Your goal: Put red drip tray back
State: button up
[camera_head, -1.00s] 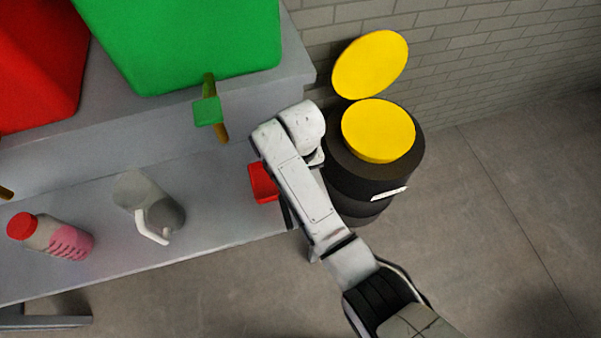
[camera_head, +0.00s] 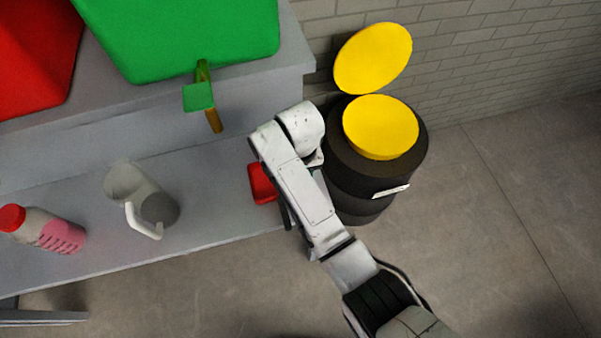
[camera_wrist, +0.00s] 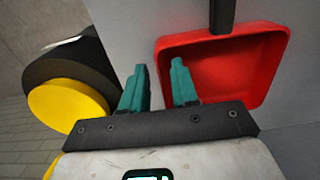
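The red drip tray (camera_head: 261,184) shows at the right end of the grey bench in the head view, partly hidden behind my arm. In the wrist view the tray (camera_wrist: 262,62) is a shallow red pan with raised walls, and a dark bar (camera_wrist: 222,14) meets its top edge. My gripper (camera_wrist: 160,72) has two teal fingers with a clear gap between them. The right finger overlaps the tray's left wall in the picture; I cannot tell whether it touches. In the head view the fingers are hidden by my arm.
A dark barrel (camera_head: 345,173) with a yellow top (camera_head: 381,127) stands right of my arm. On the bench (camera_head: 218,225) are a grey jug (camera_head: 124,184) and a red-capped bottle (camera_head: 60,234). A green bin (camera_head: 190,35) and a red bin (camera_head: 30,50) stand above.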

jog(key=shift+r, duration=0.1)
notch_tip(320, 180, up, 12)
jog(key=p, duration=0.1)
dwell(0.4)
jog(key=shift+w, duration=0.1)
jog(key=s+d+f+m, duration=0.1)
jog(key=s+d+f, duration=0.5)
jog(key=d, duration=0.3)
jog(key=s+d+m, duration=0.1)
jog(key=s+d, duration=0.8)
jog(key=s, duration=0.2)
jog(key=s+d+f+m+t, duration=0.1)
jog(key=s+d+m, duration=0.1)
jog(key=s+d, duration=0.7)
jog(key=s, duration=0.3)
jog(key=shift+d+f, duration=0.2)
jog(key=shift+d, duration=0.1)
